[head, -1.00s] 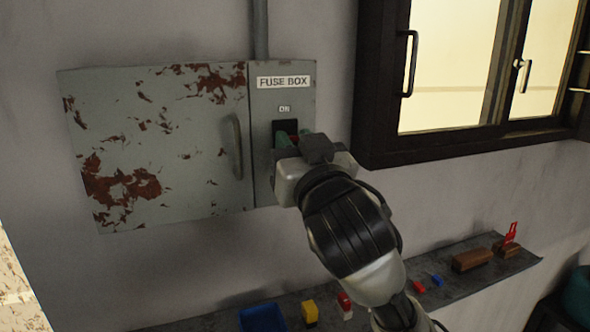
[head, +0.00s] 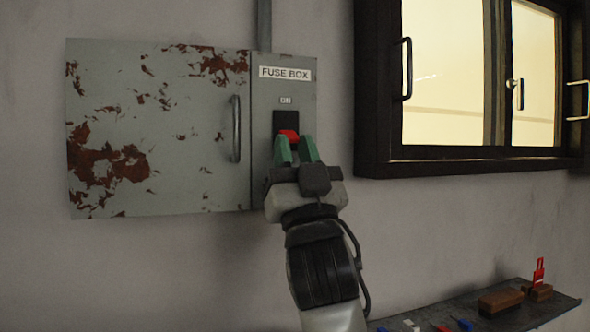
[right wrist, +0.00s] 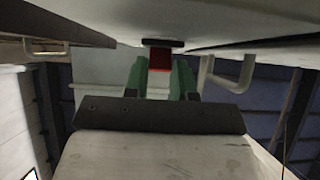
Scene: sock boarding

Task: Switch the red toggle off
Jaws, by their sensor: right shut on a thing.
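The red toggle (head: 289,135) sits in the lower part of a black slot (head: 286,117) on the grey fuse box's right panel (head: 264,130). My right gripper (head: 296,143) has its green fingers on either side of the toggle and is shut on it. In the right wrist view the red toggle (right wrist: 160,58) shows between the green fingers (right wrist: 160,70), under a dark edge. The small label (head: 285,100) above the slot is too small to read surely. My left gripper is not in view.
The fuse box door (head: 150,130), with rust patches and a handle (head: 235,129), is closed at left. A dark-framed window (head: 372,100) is at right. Below, a dark shelf (head: 460,312) holds brown blocks (head: 500,302), a red piece (head: 538,271) and small coloured parts.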

